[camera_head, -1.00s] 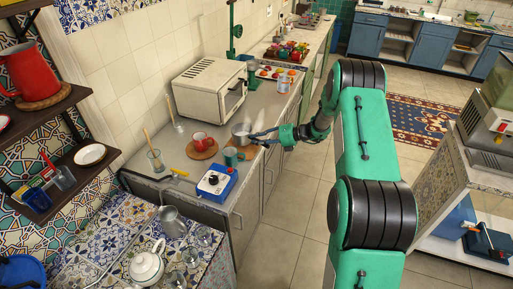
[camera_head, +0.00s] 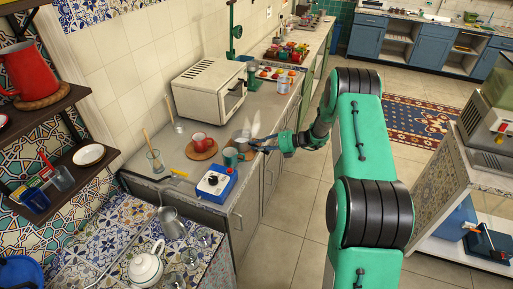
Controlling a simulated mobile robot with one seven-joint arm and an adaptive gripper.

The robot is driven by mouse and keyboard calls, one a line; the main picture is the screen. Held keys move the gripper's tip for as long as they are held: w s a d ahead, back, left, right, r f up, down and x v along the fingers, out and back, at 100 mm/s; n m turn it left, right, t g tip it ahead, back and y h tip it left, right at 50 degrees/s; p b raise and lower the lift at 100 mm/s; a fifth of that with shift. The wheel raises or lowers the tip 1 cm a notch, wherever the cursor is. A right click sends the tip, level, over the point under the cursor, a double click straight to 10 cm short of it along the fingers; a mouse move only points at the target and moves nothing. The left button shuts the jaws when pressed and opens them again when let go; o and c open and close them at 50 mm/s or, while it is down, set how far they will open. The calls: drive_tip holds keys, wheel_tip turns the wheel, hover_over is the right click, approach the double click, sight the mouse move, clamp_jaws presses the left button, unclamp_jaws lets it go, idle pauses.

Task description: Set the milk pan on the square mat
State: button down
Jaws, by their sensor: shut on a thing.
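The milk pan (camera_head: 241,136) is a small silvery pan at the counter's middle, in front of the white oven. My gripper (camera_head: 264,145) is at its right side, shut on the pan, apparently at the handle. The contact is small and partly dark. I cannot tell whether the pan's base touches anything. A brown mat (camera_head: 247,154) shows in part beside the teal cup (camera_head: 231,156), just below the pan. Its shape is too small and covered to tell whether it is square.
A red mug (camera_head: 199,141) on a round brown board stands left of the pan. A blue device (camera_head: 215,183) with a dial is in front. The white oven (camera_head: 209,88) stands behind. White pointed shapes (camera_head: 256,128) rise just behind the pan. Floor is clear right of the counter.

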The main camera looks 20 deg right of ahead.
drive_tip(key=shift+f, duration=0.1)
drive_tip(key=c, duration=1.5)
unclamp_jaws()
drive_tip(key=shift+s+d+r, duration=0.2)
drive_tip(key=shift+d+r, duration=0.05)
drive_tip(key=shift+d, duration=0.05)
drive_tip(key=p+v, duration=0.2)
drive_tip(key=v, duration=0.9)
drive_tip(key=shift+s, duration=0.1)
